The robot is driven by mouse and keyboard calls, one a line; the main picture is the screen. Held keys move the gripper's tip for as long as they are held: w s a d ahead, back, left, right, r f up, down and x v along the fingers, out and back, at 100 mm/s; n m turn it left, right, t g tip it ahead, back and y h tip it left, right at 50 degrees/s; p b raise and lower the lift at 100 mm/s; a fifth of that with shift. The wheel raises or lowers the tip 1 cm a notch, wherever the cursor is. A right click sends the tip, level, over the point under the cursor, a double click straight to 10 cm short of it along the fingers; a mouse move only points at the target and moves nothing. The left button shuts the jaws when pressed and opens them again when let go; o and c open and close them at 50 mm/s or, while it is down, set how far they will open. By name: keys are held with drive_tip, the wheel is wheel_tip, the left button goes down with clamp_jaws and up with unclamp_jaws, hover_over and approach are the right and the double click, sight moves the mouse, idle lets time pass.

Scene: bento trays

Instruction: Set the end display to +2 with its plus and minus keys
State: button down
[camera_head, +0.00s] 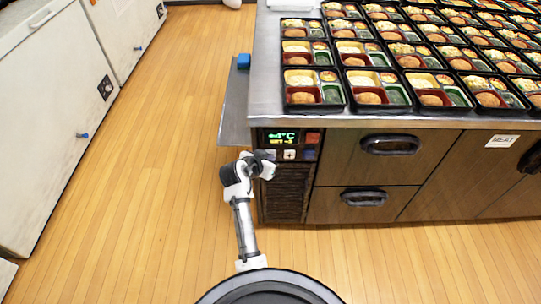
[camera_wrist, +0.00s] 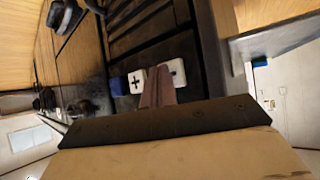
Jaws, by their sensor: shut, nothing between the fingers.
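The end display (camera_head: 280,136) is a dark panel on the counter's end, with green "+4°C" above a smaller yellow line that seems to read "SET -3". Below it is the white plus key (camera_head: 290,155); the wrist view also shows this plus key (camera_wrist: 137,81). The white minus key (camera_wrist: 177,72) lies beside it, partly covered by my fingers. My gripper (camera_head: 268,166) is shut and empty in front of the panel. In the wrist view its fingertips (camera_wrist: 159,70) overlap the minus key's near edge; I cannot tell whether they touch it.
A blue key (camera_wrist: 117,86) sits beyond the plus key, and a red block (camera_head: 313,137) is right of the display. A dark grille (camera_head: 284,192) is below. Drawers with black handles (camera_head: 390,145) are to the right. Bento trays cover the countertop (camera_head: 400,121). The wooden floor at left is clear.

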drive_tip(key=shift+s, duration=0.8)
drive_tip(key=shift+s, duration=0.1)
drive_tip(key=s+p, duration=0.1)
drive_tip(key=s, duration=0.3)
drive_tip(key=shift+s+p, duration=0.35)
drive_tip(key=shift+s, duration=0.05)
idle(3.0)
drive_tip(key=s+n, duration=0.1)
drive_tip(key=n, duration=0.5)
drive_tip(key=s+n+p, duration=0.1)
drive_tip(key=n, duration=0.5)
drive_tip(key=s+n, duration=0.1)
drive_tip(key=n, duration=0.5)
drive_tip(key=shift+s+a+f+n+h, duration=0.1)
drive_tip(key=shift+s+a+n+h, duration=0.05)
drive_tip(key=shift+s+n+h, duration=0.2)
